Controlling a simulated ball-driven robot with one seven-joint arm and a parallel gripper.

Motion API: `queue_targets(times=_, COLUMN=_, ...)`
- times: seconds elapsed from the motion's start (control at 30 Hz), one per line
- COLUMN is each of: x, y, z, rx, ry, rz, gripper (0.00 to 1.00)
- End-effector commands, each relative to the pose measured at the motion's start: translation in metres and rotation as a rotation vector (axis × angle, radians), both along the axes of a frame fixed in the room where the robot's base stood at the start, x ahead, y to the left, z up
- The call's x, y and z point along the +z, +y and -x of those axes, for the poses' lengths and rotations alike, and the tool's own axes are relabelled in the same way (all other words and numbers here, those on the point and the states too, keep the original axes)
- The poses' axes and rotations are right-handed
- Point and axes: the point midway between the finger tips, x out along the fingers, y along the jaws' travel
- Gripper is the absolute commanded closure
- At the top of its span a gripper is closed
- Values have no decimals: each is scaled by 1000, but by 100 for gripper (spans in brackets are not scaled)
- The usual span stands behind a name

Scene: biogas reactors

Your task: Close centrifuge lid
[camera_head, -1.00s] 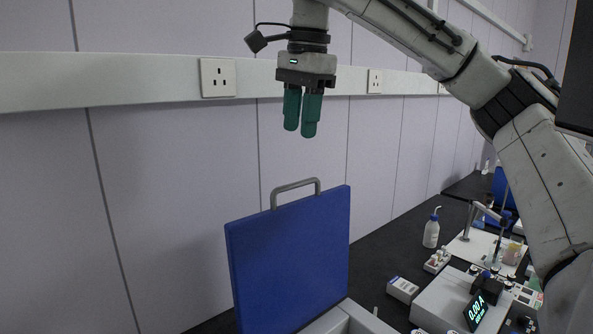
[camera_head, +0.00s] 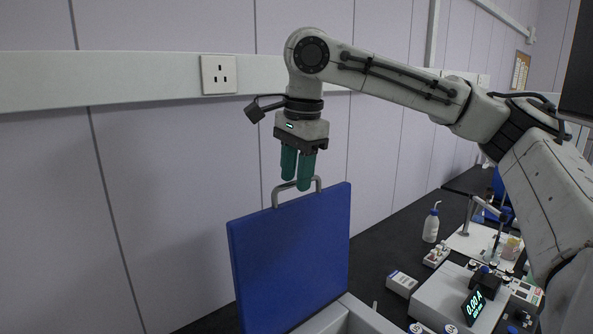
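The centrifuge lid is a blue upright panel (camera_head: 290,262), standing open in the lower middle of the head view. A grey bar handle (camera_head: 277,194) rises from its top edge. My gripper (camera_head: 298,184) points straight down at this handle, its two green fingers parted by a narrow gap. The nearer fingertip overlaps the handle bar in the picture, and the farther one ends about level with the bar. I cannot tell whether either finger touches it. Only a pale edge of the centrifuge body (camera_head: 352,318) shows below the lid.
A panelled wall with a socket (camera_head: 219,74) stands behind the lid. To the right, the dark bench holds a white bottle (camera_head: 431,227), a small box (camera_head: 402,284) and a device with a lit display (camera_head: 474,307). Open space lies left of the lid.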

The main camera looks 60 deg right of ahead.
Motion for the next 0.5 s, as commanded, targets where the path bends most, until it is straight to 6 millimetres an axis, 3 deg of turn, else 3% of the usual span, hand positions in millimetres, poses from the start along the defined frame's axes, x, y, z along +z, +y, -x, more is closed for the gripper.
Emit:
queue_targets(times=0.07, x=0, y=0, z=0, rx=0, ry=0, rz=0, gripper=65)
queue_targets(times=0.4, x=0, y=0, z=0, rx=0, ry=0, rz=0, gripper=98)
queue_targets(times=0.5, x=0, y=0, z=0, rx=0, ry=0, rz=0, gripper=100)
